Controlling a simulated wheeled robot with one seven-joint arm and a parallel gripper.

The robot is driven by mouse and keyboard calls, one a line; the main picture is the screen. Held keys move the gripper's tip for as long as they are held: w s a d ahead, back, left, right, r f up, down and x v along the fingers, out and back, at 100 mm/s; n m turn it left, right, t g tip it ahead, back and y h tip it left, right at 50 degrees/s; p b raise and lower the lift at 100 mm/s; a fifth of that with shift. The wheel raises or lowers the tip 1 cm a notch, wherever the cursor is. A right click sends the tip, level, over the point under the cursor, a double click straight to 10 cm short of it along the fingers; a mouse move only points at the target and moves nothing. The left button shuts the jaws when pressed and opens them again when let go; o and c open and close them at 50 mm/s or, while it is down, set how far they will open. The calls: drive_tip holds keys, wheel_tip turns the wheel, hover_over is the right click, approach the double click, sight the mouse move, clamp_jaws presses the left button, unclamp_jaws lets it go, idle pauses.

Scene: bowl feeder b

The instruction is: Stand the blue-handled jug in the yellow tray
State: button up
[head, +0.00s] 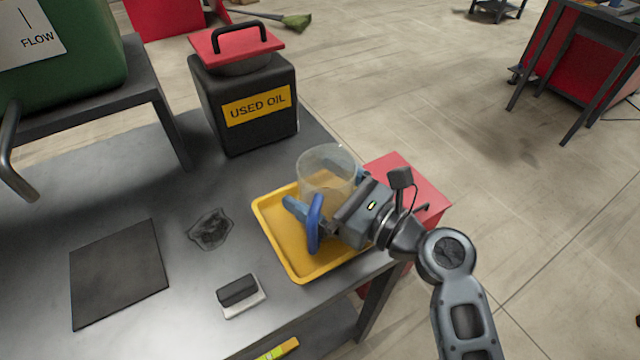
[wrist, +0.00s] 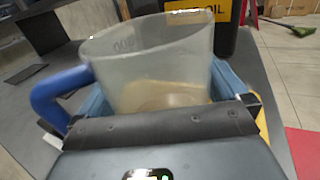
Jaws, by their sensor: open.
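The jug (head: 326,166) is a clear cylinder with a blue handle (head: 315,224) and some tan liquid or tint low inside. It looks upright, over or in the yellow tray (head: 289,262); whether its base touches the tray floor is hidden. My gripper (head: 327,206) is open, with its blue fingers on either side of the jug. In the wrist view the jug (wrist: 150,60) stands just ahead of the palm between the fingers, with its handle (wrist: 58,95) at the left.
A black "USED OIL" container (head: 245,105) with a red lid stands behind the tray. A red cabinet (head: 410,180) is beside the table's right edge.

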drive_tip(key=v, duration=1.2)
drive_tip(key=shift+r, duration=0.1)
